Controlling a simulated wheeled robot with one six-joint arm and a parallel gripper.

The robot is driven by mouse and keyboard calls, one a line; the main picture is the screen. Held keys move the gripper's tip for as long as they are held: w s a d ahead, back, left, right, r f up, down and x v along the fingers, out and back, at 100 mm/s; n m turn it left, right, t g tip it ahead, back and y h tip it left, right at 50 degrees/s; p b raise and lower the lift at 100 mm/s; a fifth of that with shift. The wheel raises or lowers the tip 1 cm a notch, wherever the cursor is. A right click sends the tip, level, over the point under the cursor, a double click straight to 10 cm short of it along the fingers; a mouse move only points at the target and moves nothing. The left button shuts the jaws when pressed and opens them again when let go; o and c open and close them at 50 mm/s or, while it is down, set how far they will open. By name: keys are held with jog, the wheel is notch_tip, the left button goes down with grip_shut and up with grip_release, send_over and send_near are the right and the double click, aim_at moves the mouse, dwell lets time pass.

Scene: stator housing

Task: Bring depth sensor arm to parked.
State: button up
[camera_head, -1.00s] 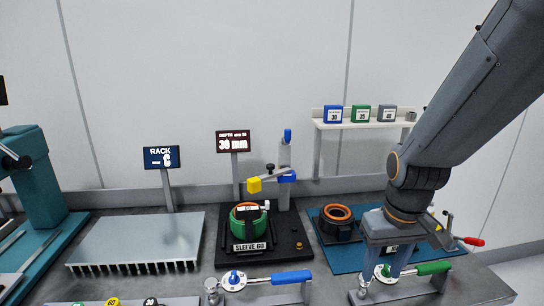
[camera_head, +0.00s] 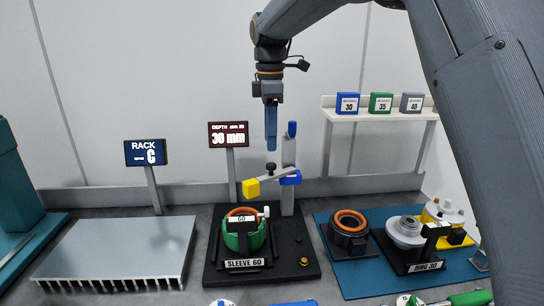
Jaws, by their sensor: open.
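The depth sensor arm (camera_head: 266,183) is a short grey bar with a yellow block (camera_head: 251,188) at its left end and a blue collar (camera_head: 290,179) on an upright grey post (camera_head: 288,150). A black knob (camera_head: 271,167) stands on the bar. The yellow block hangs above and near a green sleeve (camera_head: 256,238) with an orange ring, in the black fixture marked SLEEVE 60 (camera_head: 215,277). My gripper (camera_head: 271,147) points down just above the knob, left of the post. It is open; its fingers overlap in this view, so the gap is hidden.
A depth sign (camera_head: 228,134) reads 30 mm, behind the fixture. A RACK C sign (camera_head: 152,152) and a finned metal plate (camera_head: 120,246) are left. A blue mat (camera_head: 352,276) with ring parts is right, below a shelf (camera_head: 375,115) with three labelled blocks.

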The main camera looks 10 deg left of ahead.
aim_at(271, 164)
jog(key=shift+d+f+p, duration=0.1)
jog(key=shift+f+p, duration=0.65)
jog(key=shift+f, duration=2.7)
jog(key=shift+c, duration=0.3)
grip_shut()
